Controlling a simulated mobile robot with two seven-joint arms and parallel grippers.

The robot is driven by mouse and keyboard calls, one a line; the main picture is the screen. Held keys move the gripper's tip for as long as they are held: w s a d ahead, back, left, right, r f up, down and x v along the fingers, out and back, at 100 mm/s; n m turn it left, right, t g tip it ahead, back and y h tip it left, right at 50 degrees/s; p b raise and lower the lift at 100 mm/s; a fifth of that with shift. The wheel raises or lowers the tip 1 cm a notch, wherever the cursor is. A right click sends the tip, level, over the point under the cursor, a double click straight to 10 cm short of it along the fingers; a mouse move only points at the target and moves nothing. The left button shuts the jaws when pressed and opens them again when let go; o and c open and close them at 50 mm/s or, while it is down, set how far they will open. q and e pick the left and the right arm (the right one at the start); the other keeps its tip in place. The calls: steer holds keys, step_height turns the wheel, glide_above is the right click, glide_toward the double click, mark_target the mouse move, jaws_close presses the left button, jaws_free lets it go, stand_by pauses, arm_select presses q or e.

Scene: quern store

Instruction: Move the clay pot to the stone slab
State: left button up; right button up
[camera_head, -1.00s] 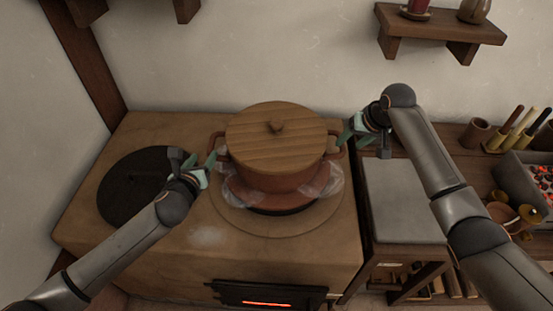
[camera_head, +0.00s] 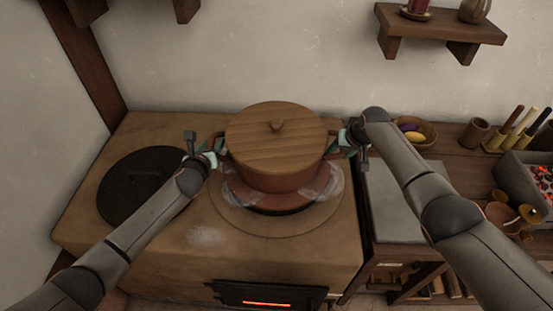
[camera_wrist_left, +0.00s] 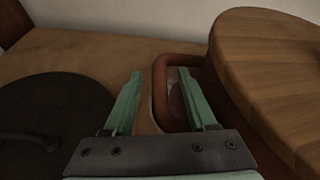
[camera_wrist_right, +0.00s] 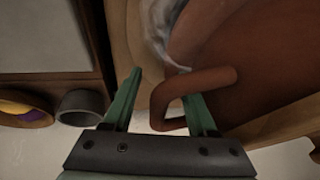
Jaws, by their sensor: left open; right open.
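The clay pot (camera_head: 285,180) is reddish-brown with a round wooden lid (camera_head: 275,140) and stands on the round right-hand plate of the stove. My left gripper (camera_head: 217,153) is open at the pot's left handle; in the left wrist view (camera_wrist_left: 160,85) one finger reaches into the handle loop (camera_wrist_left: 160,75) and the other is outside. My right gripper (camera_head: 342,147) is open at the right handle; in the right wrist view its fingers lie either side of the handle bar (camera_wrist_right: 195,88). The grey stone slab (camera_head: 390,205) lies right of the stove, partly hidden by my right arm.
A dark round lid or plate (camera_head: 140,185) lies on the stove's left side. A bowl with colourful items (camera_head: 415,130), a cup (camera_head: 475,133) and a tool rack (camera_head: 515,135) stand behind and right of the slab. A wall shelf (camera_head: 440,25) hangs above.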

arm_select(q)
steer(key=c, duration=0.9)
arm_select(e)
steer(key=c, duration=0.9)
arm_select(q)
jaws_close()
arm_select(e)
jaws_close()
arm_select(q)
steer(key=shift+a, duration=0.15)
arm_select(e)
steer(key=shift+d, duration=0.15)
arm_select(q)
steer(key=shift+w+r, duration=0.15)
steer(key=shift+r, duration=0.2)
arm_select(e)
steer(key=shift+w+r, duration=0.15)
steer(key=shift+r, duration=0.15)
